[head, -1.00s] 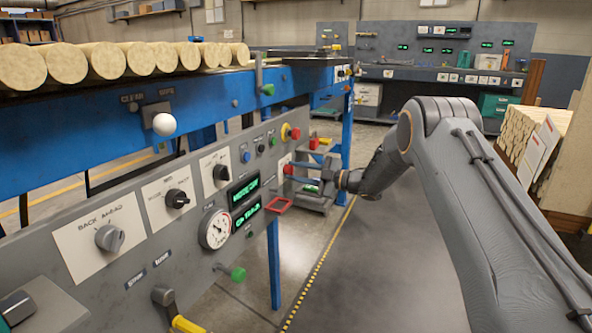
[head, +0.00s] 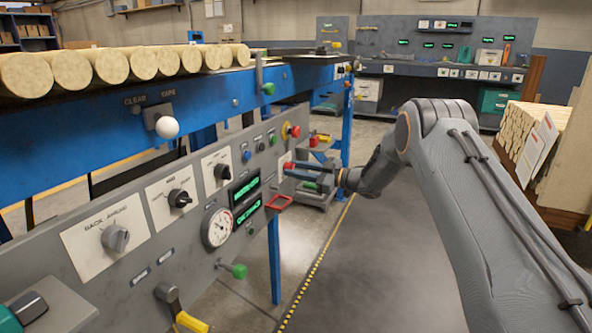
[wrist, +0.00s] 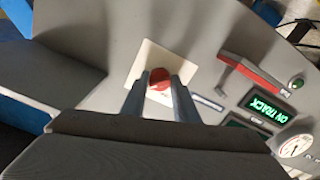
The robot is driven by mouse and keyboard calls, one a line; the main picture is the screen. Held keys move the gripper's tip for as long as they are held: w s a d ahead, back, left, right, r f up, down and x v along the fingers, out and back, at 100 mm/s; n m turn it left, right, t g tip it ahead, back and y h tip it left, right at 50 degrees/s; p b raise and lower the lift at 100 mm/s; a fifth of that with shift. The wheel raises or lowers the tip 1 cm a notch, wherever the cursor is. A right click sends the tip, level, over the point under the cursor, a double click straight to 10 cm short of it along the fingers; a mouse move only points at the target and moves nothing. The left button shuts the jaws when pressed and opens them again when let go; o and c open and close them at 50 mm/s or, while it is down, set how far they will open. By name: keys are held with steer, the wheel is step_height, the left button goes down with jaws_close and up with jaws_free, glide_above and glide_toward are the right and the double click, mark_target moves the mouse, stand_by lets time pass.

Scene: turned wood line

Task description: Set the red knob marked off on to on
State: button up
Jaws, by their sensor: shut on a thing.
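The red knob (wrist: 160,80) sits on a pale square plate (wrist: 150,60) on the grey panel in the wrist view. My gripper (wrist: 158,86) has one finger on each side of the knob and is shut on it. The off and on markings are too small or hidden to read. In the head view the red knob (head: 288,166) shows small at the panel's far end, with my gripper (head: 296,172) reaching it from the right.
A red guard handle (head: 279,201) juts out near my gripper, below and left of it. Green displays (head: 247,200), a gauge (head: 218,228) and black selector knobs (head: 179,198) line the panel. A red and yellow button (head: 291,131) sits above. Open floor lies below right.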

stand_by(0.3)
steer(key=o, duration=1.1)
steer(key=shift+c, duration=0.2)
steer(key=shift+d, duration=0.1)
steer(key=p+v, duration=0.1)
steer(key=v, duration=0.6)
steer(key=shift+s+d, duration=0.15)
steer(key=shift+d, duration=0.15)
